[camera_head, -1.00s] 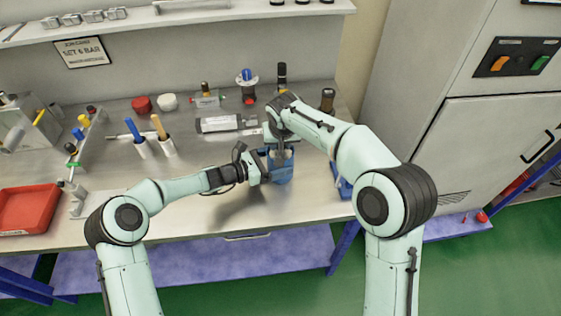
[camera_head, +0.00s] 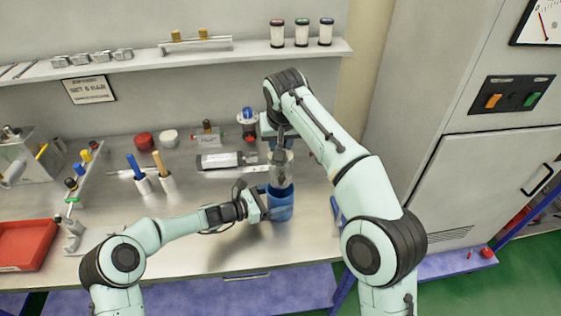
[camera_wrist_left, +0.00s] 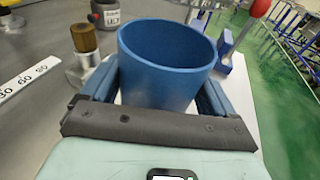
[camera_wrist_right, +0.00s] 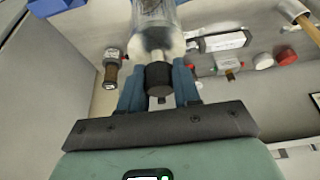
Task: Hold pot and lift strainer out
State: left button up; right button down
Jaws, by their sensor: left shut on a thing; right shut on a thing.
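The blue pot (camera_head: 281,207) stands upright on the metal bench. It also shows in the left wrist view (camera_wrist_left: 160,75), where its mouth is open and nothing stands in the part I see. My left gripper (camera_head: 260,205) is shut on the pot's side, one finger on each side of its wall. The strainer (camera_head: 281,172), a pale see-through cylinder, hangs upright above the pot. My right gripper (camera_head: 280,135) is shut on the strainer's dark knob (camera_wrist_right: 158,78) from above. The strainer's body (camera_wrist_right: 154,28) shows beyond the fingers in the right wrist view.
A grey cylinder unit (camera_head: 222,160) lies behind the pot. A blue-topped valve (camera_head: 247,120) is near the back wall. Two brushes in white holders (camera_head: 166,182) stand to the left, with a red tray (camera_head: 25,245) farther left. The bench front is clear.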

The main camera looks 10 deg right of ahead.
jog(key=shift+r, duration=1.75)
pick_arm(q)
jog(key=o, duration=0.7)
jog(key=v, duration=1.1)
jog(key=shift+s+a, duration=0.1)
jog(key=shift+a, duration=0.3)
jog(key=shift+s, duration=0.1)
